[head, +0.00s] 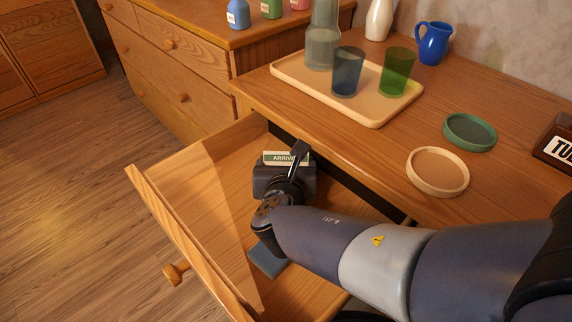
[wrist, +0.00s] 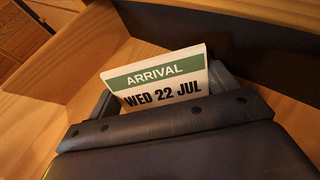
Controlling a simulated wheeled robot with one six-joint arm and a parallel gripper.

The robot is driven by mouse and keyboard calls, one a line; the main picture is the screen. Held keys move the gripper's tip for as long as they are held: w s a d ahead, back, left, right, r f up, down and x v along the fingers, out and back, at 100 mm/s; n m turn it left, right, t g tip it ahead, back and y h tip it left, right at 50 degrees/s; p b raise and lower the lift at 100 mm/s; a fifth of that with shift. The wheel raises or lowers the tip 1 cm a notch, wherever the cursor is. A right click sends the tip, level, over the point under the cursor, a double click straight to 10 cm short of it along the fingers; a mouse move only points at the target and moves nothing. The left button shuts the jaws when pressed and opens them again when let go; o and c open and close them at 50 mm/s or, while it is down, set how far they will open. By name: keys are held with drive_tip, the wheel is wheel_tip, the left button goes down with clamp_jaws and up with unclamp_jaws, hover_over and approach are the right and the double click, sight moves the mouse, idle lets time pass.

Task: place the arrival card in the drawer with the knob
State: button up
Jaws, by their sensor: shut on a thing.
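The arrival card (wrist: 160,82) is white with a green band reading "ARRIVAL" and "WED 22 JUL" below it. In the head view the card (head: 284,158) shows its top edge beyond my gripper. My gripper (head: 285,170) is shut on the card and is inside the open drawer (head: 205,180). The gripper hides the card's lower part, and I cannot tell if it touches the drawer floor. The drawer's round wooden knob (head: 175,273) is on its front panel. In the wrist view the gripper (wrist: 165,115) fills the lower part, with drawer walls around it.
A dark flat item (head: 268,260) lies in the drawer beneath my arm. A dresser (head: 185,60) stands behind the drawer.

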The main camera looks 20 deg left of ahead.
drive_tip(key=shift+f, duration=0.1)
drive_tip(key=o, duration=0.9)
drive_tip(key=shift+r, duration=0.3)
drive_tip(key=p+v, duration=0.4)
drive_tip(key=v, duration=0.6)
drive_tip(key=shift+s+p, duration=0.15)
drive_tip(key=shift+p, duration=0.15)
drive_tip(key=shift+v, duration=0.85)
drive_tip(key=shift+f+p, duration=0.1)
drive_tip(key=shift+p, duration=0.2)
